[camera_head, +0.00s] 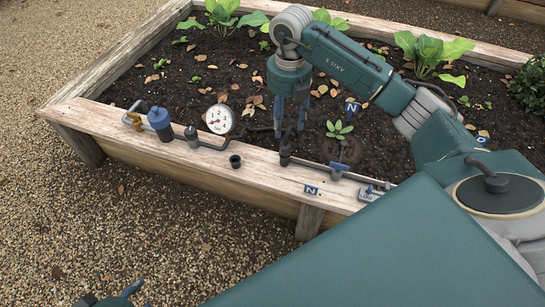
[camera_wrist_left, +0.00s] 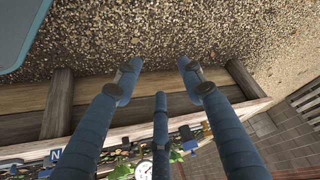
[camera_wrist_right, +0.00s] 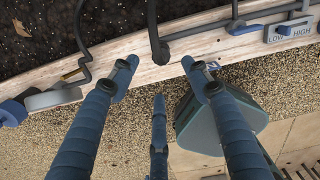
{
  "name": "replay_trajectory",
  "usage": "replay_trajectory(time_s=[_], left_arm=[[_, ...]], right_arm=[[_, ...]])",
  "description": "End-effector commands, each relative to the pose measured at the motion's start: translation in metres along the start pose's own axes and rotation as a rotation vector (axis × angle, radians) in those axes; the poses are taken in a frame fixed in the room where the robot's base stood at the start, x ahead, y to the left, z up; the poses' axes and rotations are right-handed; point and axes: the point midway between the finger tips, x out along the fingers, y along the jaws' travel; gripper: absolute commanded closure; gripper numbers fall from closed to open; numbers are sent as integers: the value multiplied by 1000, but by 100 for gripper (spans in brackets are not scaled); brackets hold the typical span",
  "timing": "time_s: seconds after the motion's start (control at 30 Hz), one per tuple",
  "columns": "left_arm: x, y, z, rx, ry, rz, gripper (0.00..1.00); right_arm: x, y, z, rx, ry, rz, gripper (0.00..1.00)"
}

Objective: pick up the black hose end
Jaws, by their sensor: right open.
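A black upright hose end (camera_head: 285,152) stands at the inner edge of the bed's wooden rim, where a dark pipe runs off to the right. In the right wrist view the dark tube (camera_wrist_right: 154,40) lies between and just beyond the fingertips. My right gripper (camera_head: 290,130) points down above it, open and apparently not gripping it.
A round gauge (camera_head: 220,119), a blue cylinder (camera_head: 159,122) and dark piping stand along the rim at left. A blue valve (camera_head: 337,170) and a LOW/HIGH plate (camera_head: 370,194) are at right. Seedlings and leaves dot the soil (camera_head: 190,90). The gravel (camera_head: 150,230) is clear.

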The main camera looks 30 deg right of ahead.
Motion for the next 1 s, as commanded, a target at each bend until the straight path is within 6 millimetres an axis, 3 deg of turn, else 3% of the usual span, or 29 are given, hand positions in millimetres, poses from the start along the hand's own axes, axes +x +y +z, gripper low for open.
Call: replay_trajectory(time_s=[0.4,0.7,1.0], left_arm=[[2,8,-71,7,271,15,60],[-1,11,-95,9,367,20,60],[-21,19,-153,12,619,36,60]], right_arm=[[48,0,-1,0,3,-1,52],[62,0,-2,-1,4,0,52],[92,0,-3,-1,6,-1,52]])
